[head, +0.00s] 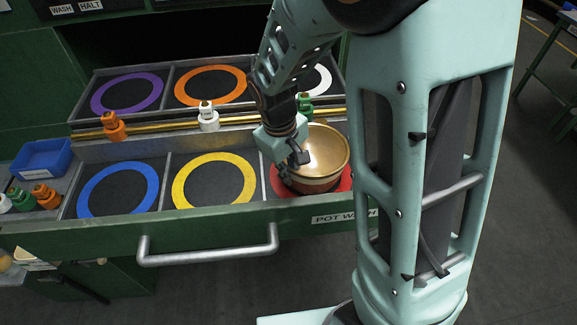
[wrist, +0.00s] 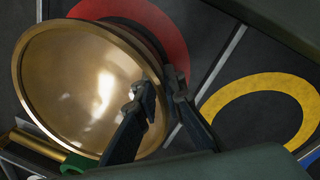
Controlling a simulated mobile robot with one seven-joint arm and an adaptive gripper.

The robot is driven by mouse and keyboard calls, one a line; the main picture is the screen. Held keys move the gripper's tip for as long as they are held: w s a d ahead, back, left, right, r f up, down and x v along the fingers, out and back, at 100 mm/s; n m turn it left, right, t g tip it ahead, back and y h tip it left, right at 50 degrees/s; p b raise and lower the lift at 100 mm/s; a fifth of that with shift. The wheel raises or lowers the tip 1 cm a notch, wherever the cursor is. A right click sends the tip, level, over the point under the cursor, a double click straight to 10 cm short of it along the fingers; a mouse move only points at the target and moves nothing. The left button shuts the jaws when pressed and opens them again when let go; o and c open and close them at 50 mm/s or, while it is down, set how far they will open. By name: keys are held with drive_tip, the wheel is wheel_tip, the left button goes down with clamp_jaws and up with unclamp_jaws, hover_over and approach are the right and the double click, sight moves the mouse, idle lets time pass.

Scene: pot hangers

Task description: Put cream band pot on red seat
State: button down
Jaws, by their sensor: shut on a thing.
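A brass-coloured pot (head: 326,152) is at the red seat (head: 345,184) in the front right compartment of the drawer. The pot's open mouth faces up, and it looks tilted. My gripper (head: 299,157) is shut on the pot's rim. In the wrist view my gripper (wrist: 160,88) has one finger inside the pot (wrist: 88,88) and one outside. The red seat shows as a ring (wrist: 150,22) partly behind the pot. I cannot tell whether the pot's base touches the seat. No cream band can be made out.
A yellow ring (head: 214,180) and a blue ring (head: 118,188) lie in the compartments to the left, both empty. A brass rail (head: 160,127) with coloured hangers runs behind the pot. The drawer handle (head: 207,246) is in front. A blue bin (head: 42,160) stands at the left.

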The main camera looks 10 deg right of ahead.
drive_tip(key=shift+r, duration=0.1)
drive_tip(key=c, duration=2)
unclamp_jaws()
drive_tip(key=shift+c, duration=0.2)
wheel_tip(320, 180, up, 12)
drive_tip(key=s+a, duration=0.1)
drive_tip(key=shift+a, duration=0.2)
